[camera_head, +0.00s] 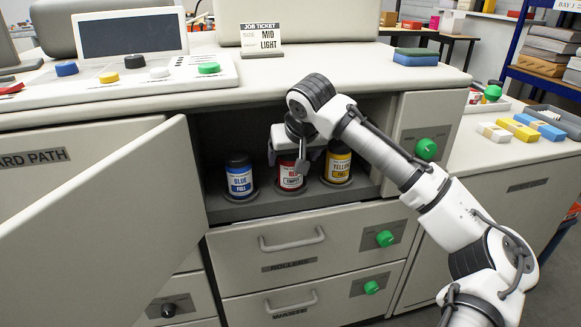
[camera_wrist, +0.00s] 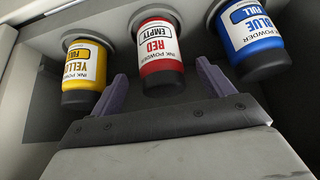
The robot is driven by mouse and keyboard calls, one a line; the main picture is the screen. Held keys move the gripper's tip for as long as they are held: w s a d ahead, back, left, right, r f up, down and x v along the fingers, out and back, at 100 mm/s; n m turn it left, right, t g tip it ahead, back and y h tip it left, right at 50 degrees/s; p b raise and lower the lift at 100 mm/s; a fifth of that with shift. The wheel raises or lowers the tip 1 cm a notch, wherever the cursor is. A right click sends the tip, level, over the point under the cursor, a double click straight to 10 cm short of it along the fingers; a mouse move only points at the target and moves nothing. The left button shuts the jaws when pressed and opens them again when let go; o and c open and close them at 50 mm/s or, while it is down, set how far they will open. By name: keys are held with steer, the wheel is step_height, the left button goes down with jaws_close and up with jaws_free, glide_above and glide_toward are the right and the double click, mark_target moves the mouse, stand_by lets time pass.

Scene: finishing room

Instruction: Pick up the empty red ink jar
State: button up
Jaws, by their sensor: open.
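The red ink jar (camera_head: 290,178), labelled RED EMPTY, stands upright in the open cabinet between the blue jar (camera_head: 239,179) and the yellow jar (camera_head: 339,166), both labelled FULL. My gripper (camera_head: 285,152) reaches into the cabinet at the red jar and hides its top. In the wrist view the red jar (camera_wrist: 158,45) lies between the directions of the two purple fingers of my gripper (camera_wrist: 163,88). The fingers are open, one on either side of its dark lid end. I see no clear contact. The yellow jar (camera_wrist: 84,73) and blue jar (camera_wrist: 252,38) flank it.
The jars stand in round holders on the cabinet shelf (camera_head: 235,212). An open door (camera_head: 100,220) swings out at left, and the countertop (camera_head: 330,60) overhangs above. Drawers with handles (camera_head: 292,241) lie below. A sponge-like block (camera_head: 415,57) sits on the counter.

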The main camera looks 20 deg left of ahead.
steer(key=x, duration=0.5)
steer(key=shift+w+a, duration=0.15)
steer(key=shift+c, duration=0.4)
steer(key=c, duration=1)
